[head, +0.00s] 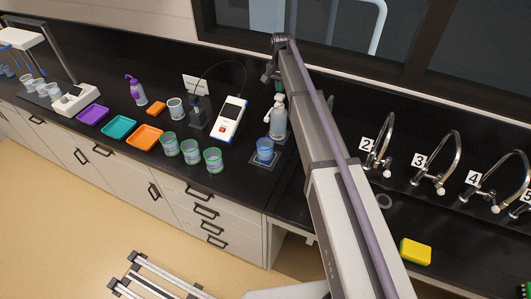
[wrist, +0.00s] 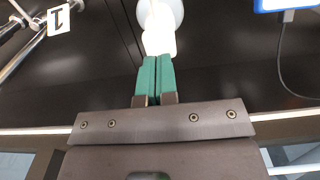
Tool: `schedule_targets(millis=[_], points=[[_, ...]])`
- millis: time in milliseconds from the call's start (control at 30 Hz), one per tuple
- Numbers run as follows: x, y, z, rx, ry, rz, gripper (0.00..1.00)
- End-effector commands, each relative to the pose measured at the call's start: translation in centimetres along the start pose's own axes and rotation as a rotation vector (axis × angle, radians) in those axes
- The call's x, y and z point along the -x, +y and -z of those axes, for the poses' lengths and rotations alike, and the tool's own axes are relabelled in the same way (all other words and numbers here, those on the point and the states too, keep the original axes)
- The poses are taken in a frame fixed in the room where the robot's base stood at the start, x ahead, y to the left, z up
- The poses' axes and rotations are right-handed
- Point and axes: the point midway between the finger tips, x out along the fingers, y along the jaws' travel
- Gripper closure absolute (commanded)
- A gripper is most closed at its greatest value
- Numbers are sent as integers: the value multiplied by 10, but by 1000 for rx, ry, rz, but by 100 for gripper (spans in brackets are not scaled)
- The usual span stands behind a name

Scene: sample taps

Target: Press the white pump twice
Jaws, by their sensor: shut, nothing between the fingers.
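The white pump (head: 278,101) tops a pale bottle (head: 278,122) on the black bench in the head view. It also shows as a bright white shape in the wrist view (wrist: 158,40), just beyond my fingertips. My gripper (head: 279,86) points down right above the pump head in the head view. Its green fingers are shut together with nothing between them in the wrist view (wrist: 156,60). I cannot tell whether the fingertips touch the pump. A blue cup (head: 264,146) stands on a small dark mat at the front left of the bottle.
A white handheld meter (head: 229,119) stands left of the bottle, with a cable running behind. Green-rimmed cups (head: 191,151) stand further left. Numbered taps (head: 381,145) line the sink at right, near a yellow sponge (head: 415,252). My arm crosses above the bench.

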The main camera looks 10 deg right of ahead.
Motion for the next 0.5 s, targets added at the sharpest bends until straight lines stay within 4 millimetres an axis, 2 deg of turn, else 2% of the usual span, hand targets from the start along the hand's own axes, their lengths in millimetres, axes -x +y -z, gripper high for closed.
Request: schedule_targets(millis=[500], points=[[-16, 0, 0, 0, 0, 0, 100]])
